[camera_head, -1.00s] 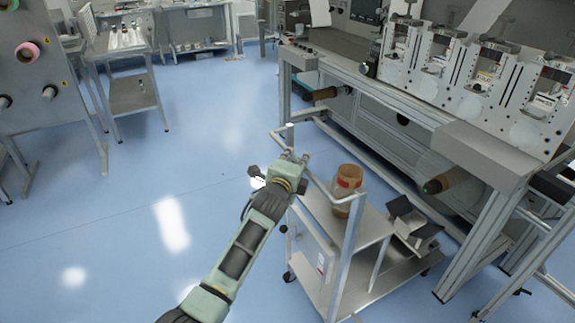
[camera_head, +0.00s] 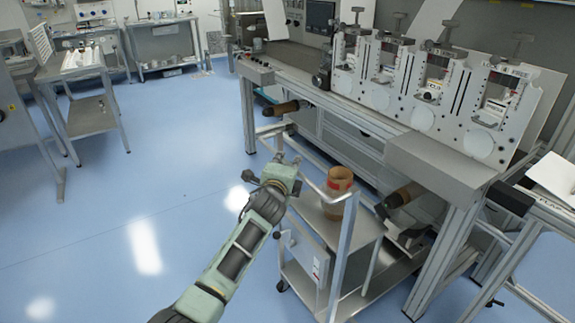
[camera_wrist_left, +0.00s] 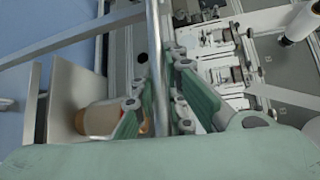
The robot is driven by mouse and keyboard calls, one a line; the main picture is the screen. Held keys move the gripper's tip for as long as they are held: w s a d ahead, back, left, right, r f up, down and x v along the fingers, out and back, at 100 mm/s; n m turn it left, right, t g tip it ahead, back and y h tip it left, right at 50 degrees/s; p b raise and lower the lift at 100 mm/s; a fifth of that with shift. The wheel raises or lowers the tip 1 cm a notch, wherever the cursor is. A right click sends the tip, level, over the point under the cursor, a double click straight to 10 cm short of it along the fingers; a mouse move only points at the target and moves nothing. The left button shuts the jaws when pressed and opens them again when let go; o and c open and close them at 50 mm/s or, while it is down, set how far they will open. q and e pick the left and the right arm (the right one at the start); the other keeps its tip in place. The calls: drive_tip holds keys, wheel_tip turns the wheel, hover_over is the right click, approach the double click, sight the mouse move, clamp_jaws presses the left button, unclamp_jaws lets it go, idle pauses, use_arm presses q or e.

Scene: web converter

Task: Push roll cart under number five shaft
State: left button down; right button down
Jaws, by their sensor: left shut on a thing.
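The roll cart (camera_head: 365,232) is a light metal trolley with a top shelf, lower shelf and upright rails. A brown roll (camera_head: 337,200) with a red band stands on its top shelf. My left gripper (camera_head: 290,165) is shut on the cart's rail at its near left side. The rail (camera_wrist_left: 154,45) passes between the fingers in the left wrist view. I cannot tell which is number five. My right gripper is not in view.
The converter machine (camera_head: 437,160) runs along the right, its frame legs (camera_head: 440,262) close to the cart's right side. A side table (camera_head: 545,205) stands at the right edge. Blue floor is open to the left; a metal cart (camera_head: 92,115) stands far left.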

use_arm(q)
drive_tip(key=c, duration=2.2)
unclamp_jaws()
drive_tip(key=shift+d, duration=0.1)
drive_tip(key=o, duration=0.4)
drive_tip(key=shift+w+d+f, duration=0.1)
drive_tip(key=shift+o, duration=0.2)
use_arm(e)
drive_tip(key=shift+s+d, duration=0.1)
use_arm(q)
drive_tip(key=shift+s+a, duration=0.2)
drive_tip(key=shift+s, duration=0.15)
drive_tip(key=v, duration=1.1)
drive_tip(key=shift+s, duration=0.2)
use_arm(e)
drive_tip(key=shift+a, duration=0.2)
